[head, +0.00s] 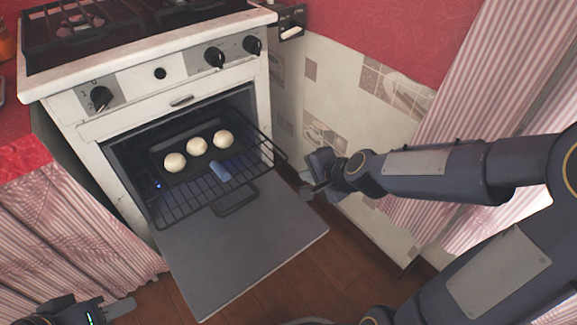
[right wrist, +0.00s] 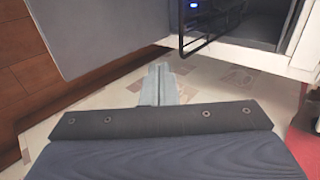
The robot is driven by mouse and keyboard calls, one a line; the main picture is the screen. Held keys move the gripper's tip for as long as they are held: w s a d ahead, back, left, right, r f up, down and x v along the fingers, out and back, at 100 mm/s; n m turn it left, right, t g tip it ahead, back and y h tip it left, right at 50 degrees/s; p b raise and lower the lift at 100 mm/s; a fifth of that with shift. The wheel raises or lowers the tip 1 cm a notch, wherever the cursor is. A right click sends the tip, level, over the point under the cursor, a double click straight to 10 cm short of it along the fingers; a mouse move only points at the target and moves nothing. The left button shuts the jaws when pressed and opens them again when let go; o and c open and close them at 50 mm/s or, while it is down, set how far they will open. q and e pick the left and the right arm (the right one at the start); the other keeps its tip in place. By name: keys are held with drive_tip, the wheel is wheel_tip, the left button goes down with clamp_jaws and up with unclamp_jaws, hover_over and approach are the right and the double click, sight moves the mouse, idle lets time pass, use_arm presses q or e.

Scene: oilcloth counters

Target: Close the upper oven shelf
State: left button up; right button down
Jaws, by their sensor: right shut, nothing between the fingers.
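The white oven (head: 180,100) has its flat grey door (head: 240,245) folded down. A black wire shelf (head: 180,208) sticks out over the door, with a looped handle at its front. It bears a dark tray with three pale dough balls (head: 196,146). The shelf edge also shows in the right wrist view (right wrist: 210,35). My right gripper (head: 307,192) is shut and empty, just right of the shelf and door, apart from the shelf. Its fingers show in the right wrist view (right wrist: 160,80). My left gripper (head: 120,308) is at the bottom left edge, partly cut off; its jaws are unclear.
The stove top (head: 100,30) with knobs is above the oven. A tiled wall (head: 340,100) stands close on the right, beside a striped curtain (head: 455,120). A striped curtain (head: 70,225) hangs on the left. Wooden floor (head: 310,275) is free right of the door.

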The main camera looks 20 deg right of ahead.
use_arm(q)
drive_tip(key=shift+r, duration=0.35)
use_arm(e)
drive_tip(key=w+a+f, duration=0.2)
drive_tip(key=w+f, duration=0.1)
drive_tip(key=w, duration=0.4)
drive_tip(key=shift+w+a+f, duration=0.25)
drive_tip(key=shift+a+f, duration=0.15)
drive_tip(key=shift+w, duration=0.1)
